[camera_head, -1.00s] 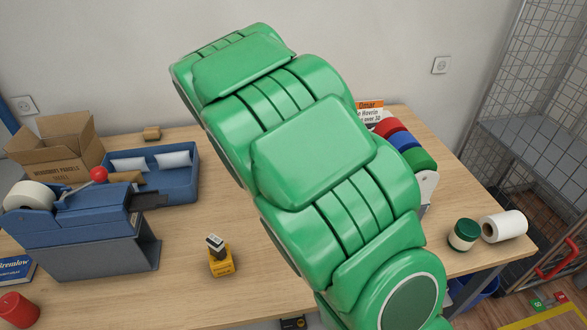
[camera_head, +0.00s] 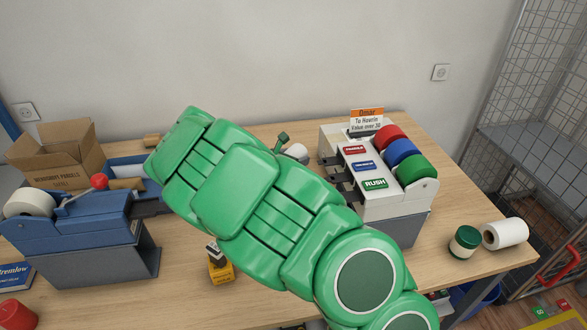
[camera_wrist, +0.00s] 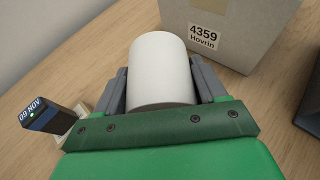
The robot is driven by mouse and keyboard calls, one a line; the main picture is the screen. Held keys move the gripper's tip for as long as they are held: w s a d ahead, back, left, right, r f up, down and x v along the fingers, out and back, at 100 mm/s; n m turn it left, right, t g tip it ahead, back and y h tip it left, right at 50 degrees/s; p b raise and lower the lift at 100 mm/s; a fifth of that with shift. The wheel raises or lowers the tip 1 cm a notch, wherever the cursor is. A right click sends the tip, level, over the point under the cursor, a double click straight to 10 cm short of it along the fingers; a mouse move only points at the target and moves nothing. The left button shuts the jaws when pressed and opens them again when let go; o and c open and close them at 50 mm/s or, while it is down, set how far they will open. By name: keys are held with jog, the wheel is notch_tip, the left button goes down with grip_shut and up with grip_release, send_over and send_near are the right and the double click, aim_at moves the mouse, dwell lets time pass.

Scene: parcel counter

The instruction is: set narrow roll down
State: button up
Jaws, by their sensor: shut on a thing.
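In the wrist view, my gripper (camera_wrist: 160,70) is shut on a white roll (camera_wrist: 161,72), with one grey finger on each side of it. The roll is close above or on the wooden table; I cannot tell whether it touches. In the head view my green arm hides my gripper. A small pale rounded thing (camera_head: 298,152) peeks out past the arm, and I cannot tell whether it is this roll.
Beside the roll stand a grey-white parcel labelled Hovrin (camera_wrist: 226,32) and a dark date stamp (camera_wrist: 42,117). The label dispenser (camera_head: 380,200), a green-lidded jar (camera_head: 463,240) and another white roll (camera_head: 505,233) are on the right. A blue sealing machine (camera_head: 75,230) is on the left.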

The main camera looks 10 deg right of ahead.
jog(key=shift+f, duration=2.1)
jog(key=shift+f, duration=0.15)
jog(key=o, duration=1.1)
jog(key=shift+o, duration=0.2)
jog(key=shift+r, duration=0.2)
jog(key=shift+v, duration=6)
jog(key=shift+f, duration=0.15)
